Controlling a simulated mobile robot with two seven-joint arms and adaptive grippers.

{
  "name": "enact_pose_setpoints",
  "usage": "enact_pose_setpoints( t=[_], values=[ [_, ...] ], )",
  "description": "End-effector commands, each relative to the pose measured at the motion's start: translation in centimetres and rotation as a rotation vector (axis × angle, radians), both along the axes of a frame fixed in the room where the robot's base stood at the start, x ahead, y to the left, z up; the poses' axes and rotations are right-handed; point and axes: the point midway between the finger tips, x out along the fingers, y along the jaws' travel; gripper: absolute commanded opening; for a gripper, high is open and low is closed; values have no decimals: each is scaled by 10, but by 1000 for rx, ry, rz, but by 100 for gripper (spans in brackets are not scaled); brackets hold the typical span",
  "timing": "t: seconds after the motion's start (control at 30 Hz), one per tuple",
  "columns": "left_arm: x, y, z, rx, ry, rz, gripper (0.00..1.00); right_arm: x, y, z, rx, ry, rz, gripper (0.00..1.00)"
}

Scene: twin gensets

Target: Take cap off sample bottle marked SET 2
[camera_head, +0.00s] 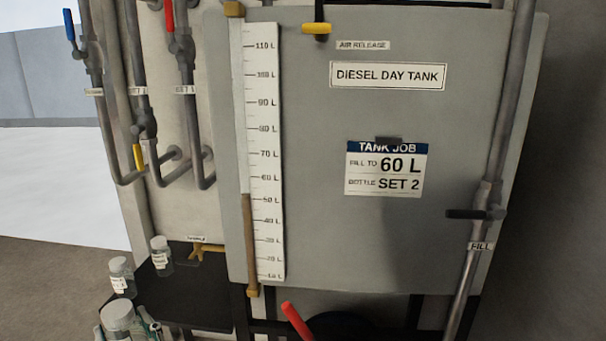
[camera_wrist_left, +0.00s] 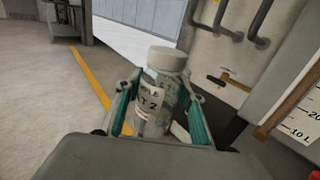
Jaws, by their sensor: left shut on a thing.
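My left gripper (camera_head: 130,332) is at the bottom left of the head view, shut on a clear bottle with a white cap (camera_head: 117,317). In the left wrist view the bottle (camera_wrist_left: 152,110) stands between the green finger pads (camera_wrist_left: 160,118), slightly tilted. Its label ends in "T 2"; the start of the label is partly unreadable. The white cap (camera_wrist_left: 167,58) is on the bottle, above the fingers. My right gripper is not in view.
Two more white-capped bottles (camera_head: 122,277) (camera_head: 160,256) stand on a black shelf (camera_head: 205,300). A grey diesel day tank (camera_head: 300,130) with a level scale (camera_head: 262,150) stands behind. A yellow-handled tap (camera_head: 205,249) is above the shelf. A red handle (camera_head: 296,321) rises at the bottom.

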Motion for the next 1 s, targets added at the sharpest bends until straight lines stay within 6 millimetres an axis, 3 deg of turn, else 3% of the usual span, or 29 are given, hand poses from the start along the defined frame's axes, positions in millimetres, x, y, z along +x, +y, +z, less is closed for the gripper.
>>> enact_pose_setpoints(
  t=[0.03, 0.2, 0.6, 0.73, 1.0],
  values=[
    [-16, -12, 0, -8, 2, 9, 3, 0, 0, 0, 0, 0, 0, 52],
    [-54, -34, 7, -3, 1, 49, 3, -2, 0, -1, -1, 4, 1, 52],
    [-113, -56, 26, 0, -1, 126, 3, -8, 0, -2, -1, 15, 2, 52],
    [-107, -50, 43, 3, -15, 84, 3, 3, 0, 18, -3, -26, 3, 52],
    [-97, -42, 65, 6, -16, -23, 3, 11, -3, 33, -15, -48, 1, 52]
  ],
)
